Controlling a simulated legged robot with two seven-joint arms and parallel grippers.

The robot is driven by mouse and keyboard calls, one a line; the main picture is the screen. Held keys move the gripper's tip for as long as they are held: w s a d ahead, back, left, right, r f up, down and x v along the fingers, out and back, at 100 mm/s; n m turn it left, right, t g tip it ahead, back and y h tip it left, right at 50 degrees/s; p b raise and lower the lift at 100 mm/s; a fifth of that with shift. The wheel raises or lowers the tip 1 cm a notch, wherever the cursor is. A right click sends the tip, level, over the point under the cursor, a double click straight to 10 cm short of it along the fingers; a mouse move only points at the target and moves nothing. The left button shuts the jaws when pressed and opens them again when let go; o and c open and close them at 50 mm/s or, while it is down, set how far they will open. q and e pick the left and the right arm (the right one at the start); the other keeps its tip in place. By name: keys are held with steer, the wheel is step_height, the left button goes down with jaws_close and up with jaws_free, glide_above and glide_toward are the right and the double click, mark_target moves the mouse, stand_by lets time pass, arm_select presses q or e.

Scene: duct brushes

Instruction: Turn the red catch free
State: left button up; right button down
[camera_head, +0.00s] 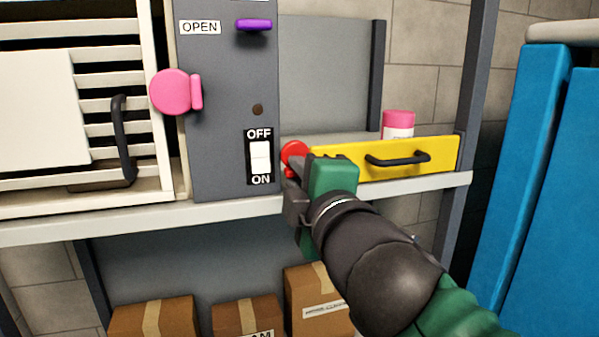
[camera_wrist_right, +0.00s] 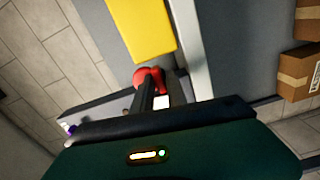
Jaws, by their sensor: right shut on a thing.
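The red catch (camera_head: 293,152) is a round knob at the left end of the yellow drawer front (camera_head: 437,156), just right of the grey switch panel. My right gripper (camera_head: 292,168) is at the catch and shut on it; its fingers hide part of the catch. In the right wrist view, the red catch (camera_wrist_right: 149,77) sits at the fingertips of the right gripper (camera_wrist_right: 155,90), beside the yellow drawer front (camera_wrist_right: 142,25). My left gripper is in neither view.
The grey panel (camera_head: 222,120) carries a white OFF/ON switch (camera_head: 260,157) and a purple lever (camera_head: 253,25). A pink catch (camera_head: 174,92) is by the white louvred door. A black handle (camera_head: 398,159) is on the drawer. Cardboard boxes (camera_head: 153,318) stand below; blue panels (camera_head: 520,170) are at right.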

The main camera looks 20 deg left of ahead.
steer(key=shift+f+n, duration=0.15)
steer(key=shift+n, duration=0.45)
steer(key=shift+w+f, duration=0.1)
steer(key=c, duration=1.5)
jaws_free()
steer(key=shift+o, duration=0.2)
steer(key=shift+a, duration=0.1)
steer(key=shift+a, duration=0.1)
